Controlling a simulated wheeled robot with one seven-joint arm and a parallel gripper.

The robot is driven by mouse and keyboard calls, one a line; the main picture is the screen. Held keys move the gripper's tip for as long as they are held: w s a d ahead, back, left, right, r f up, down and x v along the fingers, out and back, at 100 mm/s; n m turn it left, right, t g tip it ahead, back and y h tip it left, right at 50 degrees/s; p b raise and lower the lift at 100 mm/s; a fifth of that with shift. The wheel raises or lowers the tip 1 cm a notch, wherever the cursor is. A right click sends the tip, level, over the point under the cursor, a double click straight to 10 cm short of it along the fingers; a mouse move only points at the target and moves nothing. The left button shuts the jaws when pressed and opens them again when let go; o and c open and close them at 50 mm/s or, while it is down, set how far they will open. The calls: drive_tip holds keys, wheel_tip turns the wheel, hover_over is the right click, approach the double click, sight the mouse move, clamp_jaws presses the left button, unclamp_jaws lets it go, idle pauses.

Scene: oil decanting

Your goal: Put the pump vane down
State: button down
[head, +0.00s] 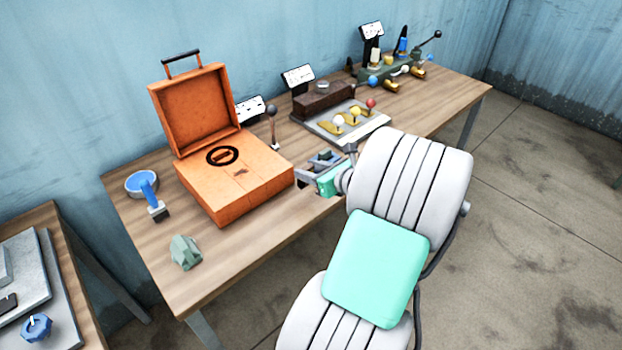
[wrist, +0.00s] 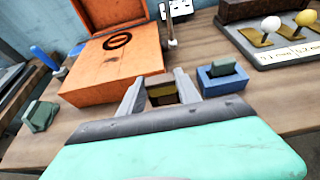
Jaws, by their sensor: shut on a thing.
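My gripper (head: 312,170) is above the wooden table, just right of the orange case. In the wrist view its two grey fingers (wrist: 160,92) are closed on a small dark brown and yellowish piece (wrist: 162,96). This piece is likely the pump vane, but it is mostly hidden between the fingers and I cannot tell its full shape. Whether it touches the table is not clear. A blue block (wrist: 224,84) with a dark green piece (wrist: 222,70) on or in it stands just right of the fingers.
The open orange case (head: 232,180) stands left of my gripper. A grey-green lump (head: 186,252), a blue brush (head: 150,195) and a blue bowl (head: 142,182) are further left. A grey board (head: 345,125) with knobs lies behind right.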

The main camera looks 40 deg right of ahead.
drive_tip(key=shift+w+d+f, duration=0.2)
drive_tip(key=shift+w+f, duration=0.05)
drive_tip(key=shift+f, duration=0.15)
drive_tip(key=shift+w+d+f, duration=0.15)
drive_tip(key=shift+f, duration=1.55)
drive_tip(key=c, duration=0.9)
unclamp_jaws()
drive_tip(key=shift+f, duration=0.15)
drive_tip(key=shift+o, duration=0.2)
